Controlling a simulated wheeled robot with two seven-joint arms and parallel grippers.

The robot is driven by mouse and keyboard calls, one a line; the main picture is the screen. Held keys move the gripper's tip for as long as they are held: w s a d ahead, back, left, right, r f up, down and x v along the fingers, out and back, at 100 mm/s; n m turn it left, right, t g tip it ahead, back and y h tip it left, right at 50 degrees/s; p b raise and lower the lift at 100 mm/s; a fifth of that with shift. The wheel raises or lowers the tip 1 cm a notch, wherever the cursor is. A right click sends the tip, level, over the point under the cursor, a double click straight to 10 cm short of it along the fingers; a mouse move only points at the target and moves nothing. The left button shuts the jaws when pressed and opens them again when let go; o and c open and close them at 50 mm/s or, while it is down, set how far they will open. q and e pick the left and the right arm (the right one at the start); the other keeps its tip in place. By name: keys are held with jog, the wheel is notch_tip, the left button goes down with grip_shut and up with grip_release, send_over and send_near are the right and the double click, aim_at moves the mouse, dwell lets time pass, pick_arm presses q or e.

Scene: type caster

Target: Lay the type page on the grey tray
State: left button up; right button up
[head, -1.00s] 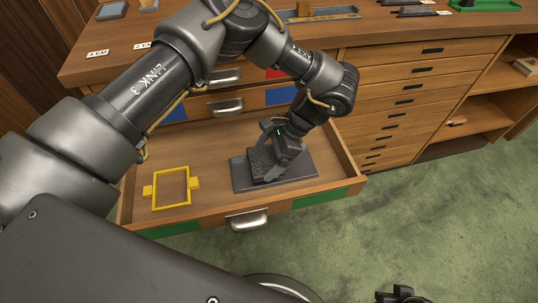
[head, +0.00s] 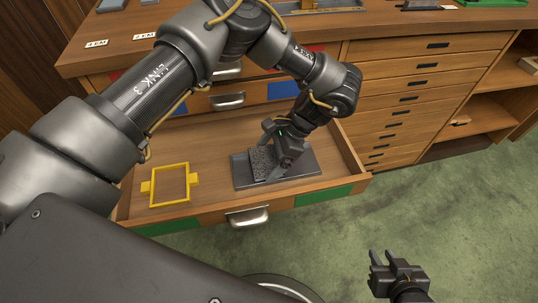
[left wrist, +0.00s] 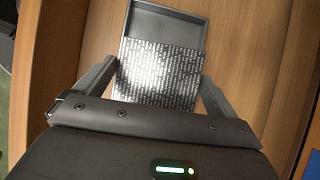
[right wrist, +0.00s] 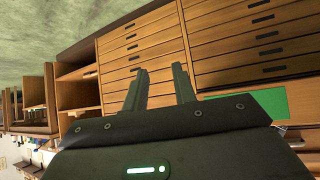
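The type page (head: 262,163), a dark block of small raised letters, lies over the left part of the grey tray (head: 305,168) inside the open drawer. In the left wrist view the page (left wrist: 158,75) looks flat, with bare tray (left wrist: 165,24) beyond it. My left gripper (head: 268,158) is low over the page, one finger on each side. Its fingers (left wrist: 160,80) look spread, very close to the page edges; I cannot tell whether they touch. My right gripper (head: 392,265) is open and empty above the green floor, away from the drawer.
A yellow frame (head: 170,185) with side tabs lies in the drawer (head: 215,145), left of the tray. The drawer's front wall and handle (head: 248,217) stand close to the tray. The cabinet top (head: 200,40) holds several items at the back.

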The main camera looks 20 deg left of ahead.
pick_arm(q)
jog(key=shift+f, duration=0.35)
pick_arm(e)
jog(key=shift+f, duration=0.15)
pick_arm(q)
jog(key=p+v, duration=0.2)
jog(key=v, duration=1)
jog(key=shift+w, duration=0.2)
pick_arm(e)
jog(key=s+d+f+m+g+h, duration=0.1)
jog(key=s+d+f+g, duration=0.2)
jog(key=s+d+g, duration=0.1)
jog(key=shift+s+h, duration=0.4)
jog(key=shift+s, duration=0.45)
pick_arm(q)
jog(key=shift+a+r, duration=0.1)
pick_arm(e)
jog(key=shift+d, duration=0.1)
